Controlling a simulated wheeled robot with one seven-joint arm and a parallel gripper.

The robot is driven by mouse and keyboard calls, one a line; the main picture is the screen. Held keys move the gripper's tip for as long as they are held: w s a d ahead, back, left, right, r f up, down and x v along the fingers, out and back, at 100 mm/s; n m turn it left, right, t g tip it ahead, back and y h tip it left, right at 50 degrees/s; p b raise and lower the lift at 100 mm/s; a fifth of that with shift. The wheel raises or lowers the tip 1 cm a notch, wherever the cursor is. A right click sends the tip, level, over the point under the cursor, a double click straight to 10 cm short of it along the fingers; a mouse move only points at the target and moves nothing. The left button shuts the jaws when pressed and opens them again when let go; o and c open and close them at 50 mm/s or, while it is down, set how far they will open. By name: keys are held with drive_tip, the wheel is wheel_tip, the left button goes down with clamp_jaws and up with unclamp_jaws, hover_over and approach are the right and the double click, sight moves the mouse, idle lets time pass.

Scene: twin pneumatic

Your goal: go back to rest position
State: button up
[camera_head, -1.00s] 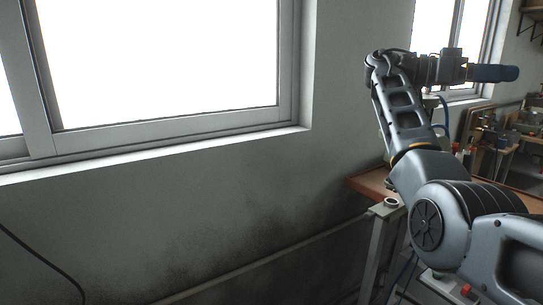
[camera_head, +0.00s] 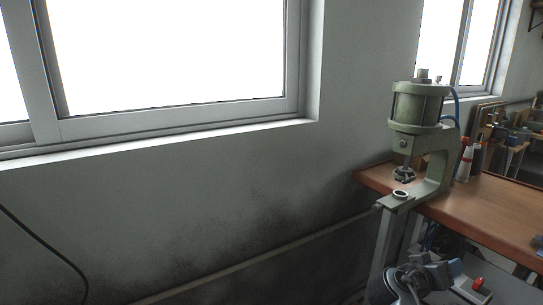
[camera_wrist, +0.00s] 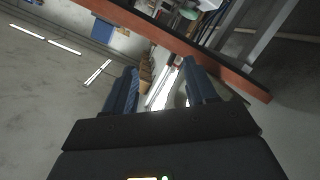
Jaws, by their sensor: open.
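My gripper (camera_wrist: 160,90) shows in the wrist view with its two blue fingers apart and nothing between them. It is open and empty. Only part of my arm shows low at the right, below the workbench top. A green pneumatic press (camera_head: 418,105) stands upright on the left end of the wooden bench (camera_head: 475,212). A small ring-shaped part (camera_head: 400,195) sits at the front of its base.
Small tubes (camera_head: 464,162) stand behind the press. A red button (camera_head: 478,282) shows below the bench. Grey wall (camera_head: 200,210) and windows (camera_head: 170,55) fill the left. In the wrist view a bench edge (camera_wrist: 200,50) crosses diagonally beyond the fingers.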

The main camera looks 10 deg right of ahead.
drive_tip(key=s+a+f+n+t+y+b, duration=0.1)
drive_tip(key=s+a+f+n+t+y, duration=0.3)
drive_tip(key=s+a+f, duration=0.5)
drive_tip(key=s+a+f+n+t+y+b, duration=0.25)
drive_tip(key=s+a+f+y, duration=0.4)
drive_tip(key=s, duration=0.55)
drive_tip(key=s+a+r+n+t+y, duration=0.1)
drive_tip(key=s+a+r+y, duration=0.1)
drive_tip(key=s+a, duration=0.7)
drive_tip(key=s+a+r+m+t+y+b, duration=0.1)
drive_tip(key=s+a+r+t+y+b, duration=0.1)
drive_tip(key=s+r, duration=1)
drive_tip(key=shift+s+r, duration=0.25)
drive_tip(key=shift+s, duration=0.2)
